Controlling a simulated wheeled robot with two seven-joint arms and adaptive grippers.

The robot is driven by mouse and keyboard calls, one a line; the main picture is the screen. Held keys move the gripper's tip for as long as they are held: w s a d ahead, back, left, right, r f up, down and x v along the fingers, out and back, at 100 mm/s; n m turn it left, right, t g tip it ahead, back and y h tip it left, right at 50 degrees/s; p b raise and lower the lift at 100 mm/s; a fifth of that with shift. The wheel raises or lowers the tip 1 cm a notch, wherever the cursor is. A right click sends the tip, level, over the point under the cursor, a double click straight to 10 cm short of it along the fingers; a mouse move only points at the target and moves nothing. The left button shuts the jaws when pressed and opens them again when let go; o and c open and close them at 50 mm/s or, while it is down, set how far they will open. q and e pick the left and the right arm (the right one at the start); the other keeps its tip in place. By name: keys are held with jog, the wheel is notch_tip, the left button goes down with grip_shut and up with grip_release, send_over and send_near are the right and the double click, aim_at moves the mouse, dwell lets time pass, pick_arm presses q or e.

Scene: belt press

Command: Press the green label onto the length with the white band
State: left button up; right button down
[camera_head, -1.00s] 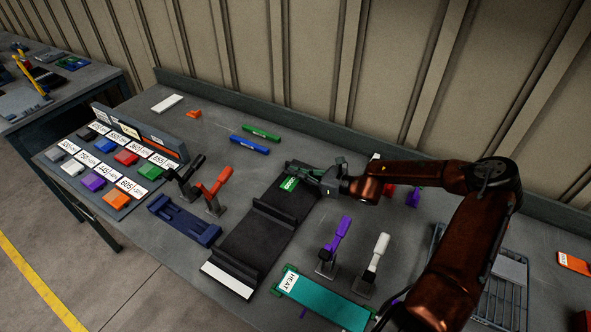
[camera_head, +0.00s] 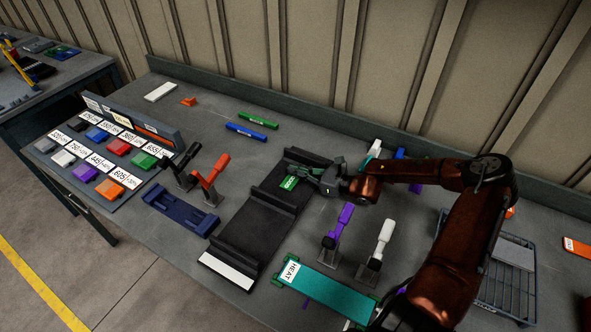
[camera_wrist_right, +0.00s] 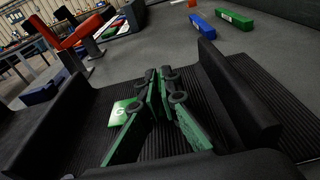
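The length with the white band is a ribbed black strip (camera_head: 265,222) lying along the table. Its white band (camera_head: 228,270) crosses the near end, and raised black bars cross the strip. The green label (camera_head: 289,183), with white print, is over the far part of the strip. My right gripper (camera_head: 318,175) is low there, its fingers close together at the label's edge. In the wrist view the label (camera_wrist_right: 122,112) juts out left of the fingers (camera_wrist_right: 160,92). Whether it touches the strip is unclear. My left gripper is not in view.
Purple (camera_head: 337,228) and white (camera_head: 376,245) handles stand right of the strip, near a teal HEAT plate (camera_head: 330,290). Red (camera_head: 209,180) and black (camera_head: 182,165) handles and a blue holder (camera_head: 180,212) stand left. A wire rack (camera_head: 507,275) is at right.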

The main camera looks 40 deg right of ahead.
jog(key=shift+f+b, duration=0.3)
jog(key=shift+f, duration=0.2)
dwell(1.1)
jog(key=c, duration=2.1)
grip_release()
jog(key=shift+s+d, duration=0.1)
jog(key=v, duration=1.1)
jog(key=shift+s+d+r, duration=0.1)
jog(key=shift+s+d, duration=0.05)
jog(key=shift+s, duration=0.2)
